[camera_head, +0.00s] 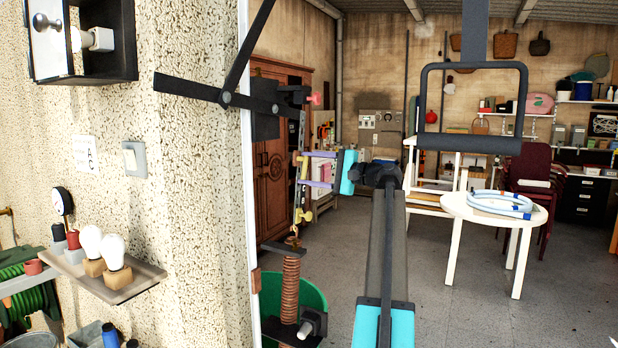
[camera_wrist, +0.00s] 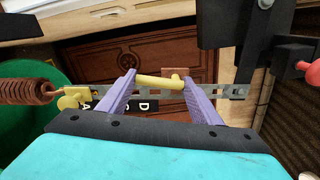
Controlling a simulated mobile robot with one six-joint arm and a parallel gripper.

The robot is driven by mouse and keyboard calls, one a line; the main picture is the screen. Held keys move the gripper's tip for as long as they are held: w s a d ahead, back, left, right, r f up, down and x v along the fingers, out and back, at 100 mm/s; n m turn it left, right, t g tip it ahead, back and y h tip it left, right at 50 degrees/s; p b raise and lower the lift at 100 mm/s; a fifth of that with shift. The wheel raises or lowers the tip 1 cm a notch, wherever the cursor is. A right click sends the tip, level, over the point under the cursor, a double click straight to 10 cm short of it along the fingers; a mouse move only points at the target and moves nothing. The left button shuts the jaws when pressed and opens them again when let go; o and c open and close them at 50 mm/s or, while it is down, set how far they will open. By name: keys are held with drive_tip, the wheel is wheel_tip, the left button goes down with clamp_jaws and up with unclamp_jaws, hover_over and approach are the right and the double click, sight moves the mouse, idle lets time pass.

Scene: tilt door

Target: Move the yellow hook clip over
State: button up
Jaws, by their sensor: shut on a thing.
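The yellow hook clip (camera_wrist: 158,82) shows in the wrist view as a short bar with a rounded end, lying across the grey perforated strip (camera_wrist: 238,91). My gripper (camera_wrist: 158,90) is shut on this clip, with one purple finger at each end of it. In the head view my gripper (camera_head: 306,170) reaches in from the right to the strip, which hangs upright above the spring; the clip is small and partly hidden there. A second yellow piece (camera_wrist: 72,100) sits at the strip's spring end and also shows in the head view (camera_head: 303,215).
A rusty coil spring (camera_head: 291,285) stands below the strip, in front of a green round object (camera_head: 313,300). A black bracket (camera_head: 265,118) with a pink-red knob (camera_head: 315,99) is above. The rough wall (camera_head: 190,180) is close on the left. A white table (camera_head: 490,215) stands right.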

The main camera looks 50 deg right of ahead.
drive_tip(key=shift+d+f+n+b, duration=0.2)
drive_tip(key=shift+n+b, duration=0.35)
drive_tip(key=shift+n, duration=0.35)
drive_tip(key=shift+r, duration=0.1)
drive_tip(key=o, duration=1.1)
drive_tip(key=shift+c, duration=0.2)
drive_tip(key=b+v, duration=0.2)
drive_tip(key=v, duration=1.1)
drive_tip(key=shift+s, duration=0.35)
drive_tip(key=shift+s, duration=0.15)
